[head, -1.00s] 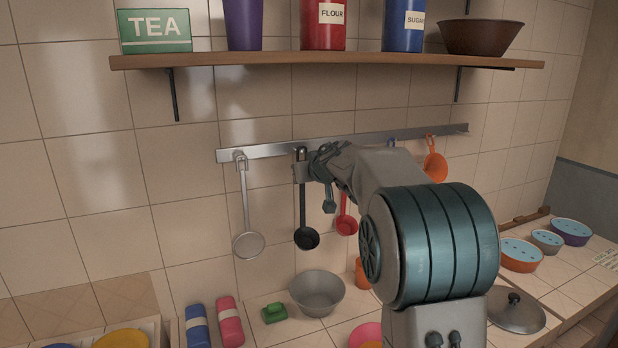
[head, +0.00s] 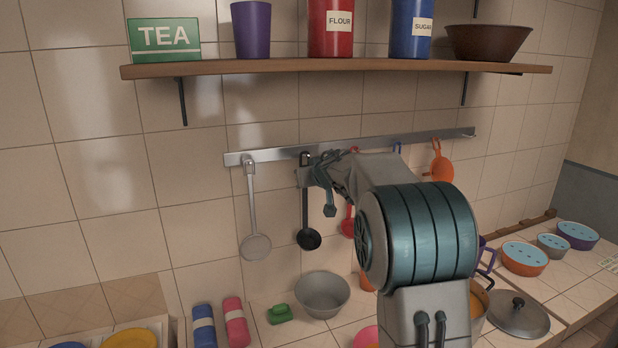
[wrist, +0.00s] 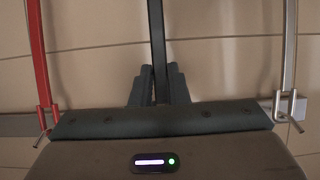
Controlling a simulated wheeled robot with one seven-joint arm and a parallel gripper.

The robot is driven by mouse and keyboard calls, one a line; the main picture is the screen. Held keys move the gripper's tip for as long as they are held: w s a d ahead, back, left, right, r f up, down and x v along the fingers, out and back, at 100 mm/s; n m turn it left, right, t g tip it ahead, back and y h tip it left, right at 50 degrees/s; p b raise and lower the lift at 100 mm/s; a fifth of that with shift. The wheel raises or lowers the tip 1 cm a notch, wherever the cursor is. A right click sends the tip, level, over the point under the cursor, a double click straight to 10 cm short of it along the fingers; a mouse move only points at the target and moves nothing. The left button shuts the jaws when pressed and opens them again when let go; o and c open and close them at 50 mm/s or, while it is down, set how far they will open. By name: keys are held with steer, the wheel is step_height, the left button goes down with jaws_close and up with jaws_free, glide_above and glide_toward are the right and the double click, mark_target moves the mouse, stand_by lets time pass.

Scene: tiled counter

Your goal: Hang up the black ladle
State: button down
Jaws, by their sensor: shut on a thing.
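The black ladle (head: 308,239) hangs upright, bowl down, in front of the tiled wall, between a grey skimmer (head: 255,247) and a red ladle (head: 347,227). Its top end is at the metal rail (head: 270,156); whether it is hooked on a peg or just held there, I cannot tell. My gripper (head: 305,179) is shut on the upper handle, just below the rail. In the wrist view the dark handle (wrist: 157,45) runs between the two fingers (wrist: 159,86). Part of the handle is hidden by the fingers.
An orange utensil (head: 441,166) hangs at the rail's right end. A shelf (head: 330,69) with canisters and a brown bowl is above. A grey bowl (head: 322,295), a green item (head: 280,314) and two bottles (head: 236,325) stand on the counter below.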

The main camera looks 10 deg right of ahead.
stand_by(0.3)
steer(key=c, duration=1.3)
jaws_free()
steer(key=shift+s+r, duration=0.1)
steer(key=p+v, duration=0.1)
steer(key=v, duration=1.2)
steer(key=shift+s+d+r+p, duration=0.1)
steer(key=shift+s+r+p, duration=0.05)
steer(key=shift+s+p, duration=0.15)
steer(key=s, duration=0.2)
steer(key=s+p, duration=0.1)
steer(key=shift+s+d, duration=0.4)
